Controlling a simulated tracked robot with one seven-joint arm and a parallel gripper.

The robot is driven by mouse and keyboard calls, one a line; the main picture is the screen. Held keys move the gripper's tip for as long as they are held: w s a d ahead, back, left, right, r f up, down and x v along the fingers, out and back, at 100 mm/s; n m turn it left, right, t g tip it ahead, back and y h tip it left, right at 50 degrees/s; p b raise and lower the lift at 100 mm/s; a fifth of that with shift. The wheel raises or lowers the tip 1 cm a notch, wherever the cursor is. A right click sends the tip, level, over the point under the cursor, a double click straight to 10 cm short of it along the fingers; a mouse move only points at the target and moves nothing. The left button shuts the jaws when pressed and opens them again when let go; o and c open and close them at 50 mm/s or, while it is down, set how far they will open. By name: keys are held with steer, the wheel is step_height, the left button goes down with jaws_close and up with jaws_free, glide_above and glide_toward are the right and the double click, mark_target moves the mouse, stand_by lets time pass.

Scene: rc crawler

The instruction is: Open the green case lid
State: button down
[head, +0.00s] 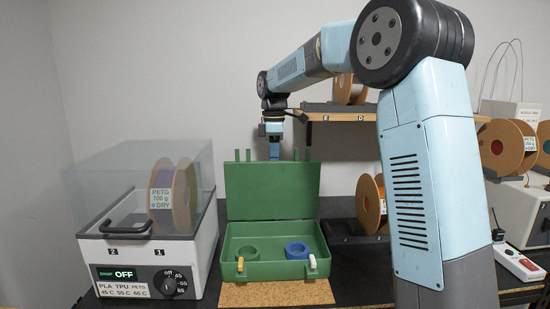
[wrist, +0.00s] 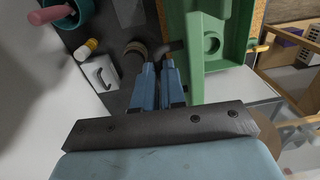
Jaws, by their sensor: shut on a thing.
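The green case (head: 243,270) stands on a cork mat with its lid (head: 270,192) raised about upright at the back. Inside the case lie a green ring (head: 248,253) and a blue ring (head: 296,249). Two latches, one yellow-orange (head: 240,264) and one white (head: 312,262), show at the front. My gripper (head: 275,152) is at the middle of the lid's top edge, shut on the lid; the exact contact is hard to see.
A filament dryer (head: 150,262) with a clear cover and a spool (head: 180,200) stands close to the left. Spools (head: 370,203) and a wooden shelf (head: 335,117) are behind to the right. A power strip (head: 520,262) lies at the far right.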

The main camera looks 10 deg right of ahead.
steer(key=c, duration=1.5)
jaws_free()
steer(key=r, duration=1.3)
steer(key=shift+w+r, duration=0.25)
steer(key=shift+r, duration=0.1)
steer(key=s+d+f+m+t, duration=0.15)
steer(key=s+d+m, duration=0.25)
steer(key=s, duration=0.6)
steer(key=s+d+f+m+t, duration=0.15)
steer(key=s+d+m, duration=0.3)
steer(key=s, duration=0.55)
steer(key=s+d+f+m+t, duration=0.1)
steer(key=s+f+m, duration=0.1)
steer(key=s+f, duration=0.2)
steer(key=s+d+f+m+t, duration=0.1)
steer(key=s+d+f+m, duration=0.1)
steer(key=s+f, duration=0.3)
steer(key=s+d+f+m+t, duration=0.1)
steer(key=s+f+m, duration=0.3)
steer(key=s, duration=0.4)
steer(key=shift+d+f+m, duration=0.25)
steer(key=shift+d+f, duration=0.05)
steer(key=shift+d, duration=0.35)
